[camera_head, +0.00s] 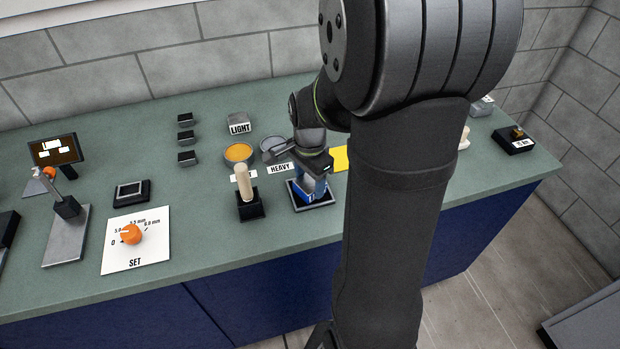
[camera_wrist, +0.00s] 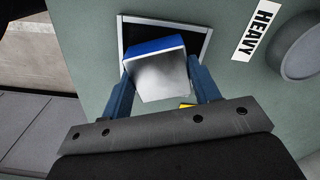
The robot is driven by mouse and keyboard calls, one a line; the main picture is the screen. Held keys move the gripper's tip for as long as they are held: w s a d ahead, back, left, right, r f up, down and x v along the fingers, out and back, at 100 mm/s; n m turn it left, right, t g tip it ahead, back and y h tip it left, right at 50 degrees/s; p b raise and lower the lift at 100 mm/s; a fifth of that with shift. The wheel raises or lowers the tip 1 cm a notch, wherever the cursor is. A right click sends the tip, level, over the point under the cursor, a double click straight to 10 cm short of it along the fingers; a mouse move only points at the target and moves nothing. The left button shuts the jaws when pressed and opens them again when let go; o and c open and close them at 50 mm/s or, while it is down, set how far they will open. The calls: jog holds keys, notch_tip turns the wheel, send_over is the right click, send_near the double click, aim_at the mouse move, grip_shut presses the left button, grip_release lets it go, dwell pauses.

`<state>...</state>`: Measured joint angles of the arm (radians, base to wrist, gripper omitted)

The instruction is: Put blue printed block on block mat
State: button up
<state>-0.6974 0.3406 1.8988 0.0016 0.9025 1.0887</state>
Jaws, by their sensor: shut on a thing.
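The blue printed block (camera_head: 309,186) is between the fingers of my gripper (camera_head: 314,168), over a dark square mat with a pale rim (camera_head: 326,203). In the wrist view the block (camera_wrist: 160,76) shows a grey face and a blue side. My gripper's two blue fingers (camera_wrist: 160,88) are shut on it from both sides. The rimmed mat (camera_wrist: 122,42) lies behind the block there. I cannot tell whether the block touches the mat. A yellow patch (camera_head: 340,158) lies just to the right, partly hidden by my arm.
A pale peg in a black holder (camera_head: 250,210) stands close on the left. A HEAVY label (camera_head: 280,168), a grey round dish (camera_head: 272,145) and an orange-filled dish (camera_head: 238,153) are behind. The bench front near the mat is clear. My arm hides part of the right side.

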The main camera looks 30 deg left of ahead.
aim_at(309, 182)
jog(key=shift+f, duration=0.15)
jog(key=o, duration=1.2)
jog(key=shift+o, duration=0.2)
notch_tip(309, 182, up, 12)
jog(key=shift+r, duration=0.2)
jog(key=shift+f, duration=4.35)
